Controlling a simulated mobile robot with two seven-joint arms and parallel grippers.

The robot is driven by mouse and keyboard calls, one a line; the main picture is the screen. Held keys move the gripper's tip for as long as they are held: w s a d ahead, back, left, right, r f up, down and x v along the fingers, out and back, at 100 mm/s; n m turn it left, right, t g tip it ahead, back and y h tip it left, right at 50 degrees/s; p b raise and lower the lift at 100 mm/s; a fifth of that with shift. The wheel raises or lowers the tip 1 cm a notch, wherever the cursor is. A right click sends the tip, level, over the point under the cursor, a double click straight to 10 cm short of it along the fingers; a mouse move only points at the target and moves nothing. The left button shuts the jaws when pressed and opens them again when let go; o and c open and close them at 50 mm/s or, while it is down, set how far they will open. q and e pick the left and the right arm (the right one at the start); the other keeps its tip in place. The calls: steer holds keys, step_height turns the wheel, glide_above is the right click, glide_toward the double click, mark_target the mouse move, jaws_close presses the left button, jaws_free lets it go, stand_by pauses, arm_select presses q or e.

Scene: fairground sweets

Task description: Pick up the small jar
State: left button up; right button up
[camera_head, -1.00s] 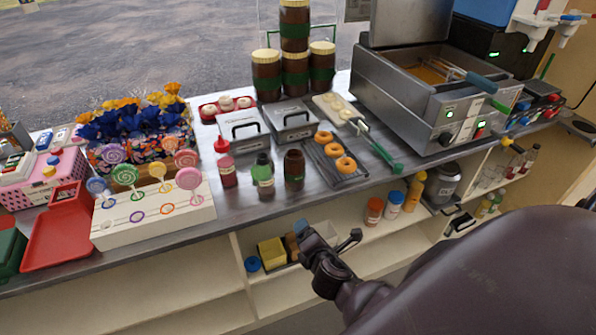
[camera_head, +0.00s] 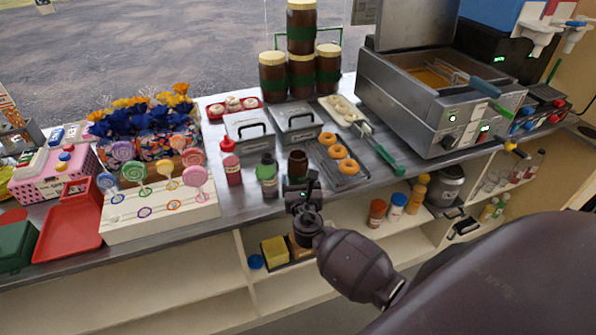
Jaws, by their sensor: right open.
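A small dark brown jar (camera_head: 298,160) stands upright near the front edge of the counter, right of a green-capped bottle (camera_head: 267,178). My right gripper (camera_head: 302,182) is open, just in front of the jar's lower part and hiding it. I cannot tell whether its fingers are around the jar or touching it. My left gripper is out of view.
A red bottle (camera_head: 231,166) stands left of the green-capped one. A dark rack of doughnuts (camera_head: 352,176) lies to the right, and lidded metal containers (camera_head: 248,132) stand behind. Larger brown jars (camera_head: 273,78) are stacked further back. Lollipops in a white stand (camera_head: 155,222) are at left.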

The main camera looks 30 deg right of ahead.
steer(key=shift+x, duration=2.65)
steer(key=shift+r, duration=0.1)
steer(key=c, duration=0.9)
